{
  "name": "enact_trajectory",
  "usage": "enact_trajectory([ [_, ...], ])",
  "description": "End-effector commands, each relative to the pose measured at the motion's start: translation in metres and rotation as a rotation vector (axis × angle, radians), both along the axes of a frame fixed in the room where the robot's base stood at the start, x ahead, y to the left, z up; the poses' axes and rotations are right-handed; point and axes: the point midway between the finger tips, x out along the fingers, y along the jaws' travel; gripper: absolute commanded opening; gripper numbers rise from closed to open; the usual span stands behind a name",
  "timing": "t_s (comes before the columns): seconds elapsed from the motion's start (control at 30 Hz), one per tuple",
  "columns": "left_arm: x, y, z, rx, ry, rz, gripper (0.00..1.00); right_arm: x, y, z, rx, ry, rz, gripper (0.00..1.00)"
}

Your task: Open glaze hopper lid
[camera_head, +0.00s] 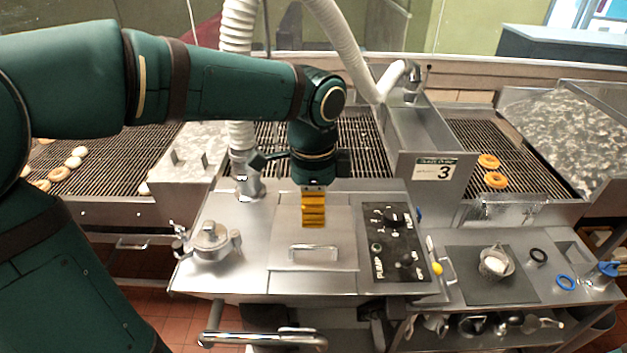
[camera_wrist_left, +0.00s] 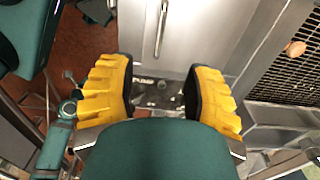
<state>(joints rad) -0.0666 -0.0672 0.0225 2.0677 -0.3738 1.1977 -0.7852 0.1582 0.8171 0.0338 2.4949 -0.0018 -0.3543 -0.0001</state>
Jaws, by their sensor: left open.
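The glaze hopper lid (camera_head: 285,257) is a flat, square steel panel in the machine's top and lies shut. Its bar handle (camera_head: 313,250) runs left to right near the front edge. My left gripper (camera_head: 313,210) points down above the lid, with yellow fingers, and appears just behind the handle in the head view. In the left wrist view the gripper (camera_wrist_left: 158,90) is open and empty. The handle (camera_wrist_left: 161,28) shows there ahead of the fingers, at the top, not between them. My right gripper is in neither view.
A black control panel (camera_head: 395,243) with knobs is right of the lid. A round metal fitting (camera_head: 212,241) stands to the left. A white hose (camera_head: 238,140) rises behind the left side. Wire conveyors (camera_head: 268,137) run behind, and a front rail (camera_head: 262,338) crosses below.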

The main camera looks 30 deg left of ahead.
Motion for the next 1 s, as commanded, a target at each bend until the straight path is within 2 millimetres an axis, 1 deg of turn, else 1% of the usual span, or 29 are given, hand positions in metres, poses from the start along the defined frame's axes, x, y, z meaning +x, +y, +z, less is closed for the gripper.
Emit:
enact_trajectory([
  [0.13,0.0,0.0,-0.005,0.001,0.002,-0.001,0.5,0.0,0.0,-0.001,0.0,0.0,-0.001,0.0],
  [0.27,-0.001,0.0,-0.024,0.0,0.005,0.001,0.5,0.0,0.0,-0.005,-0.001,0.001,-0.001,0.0],
  [0.4,0.0,0.0,-0.051,0.0,0.001,0.001,0.5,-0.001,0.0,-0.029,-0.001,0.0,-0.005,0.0],
  [0.5,0.0,0.0,-0.068,0.0,0.001,0.001,0.5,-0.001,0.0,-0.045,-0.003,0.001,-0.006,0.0],
  [0.7,-0.001,0.0,-0.096,0.0,0.002,0.001,0.5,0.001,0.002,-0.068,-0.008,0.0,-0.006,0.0],
  [0.83,0.0,0.0,-0.106,0.0,0.001,0.001,0.5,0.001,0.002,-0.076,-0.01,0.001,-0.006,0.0],
  [1.0,0.0,0.0,-0.11,0.0,0.001,0.001,0.5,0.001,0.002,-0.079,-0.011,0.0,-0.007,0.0],
])
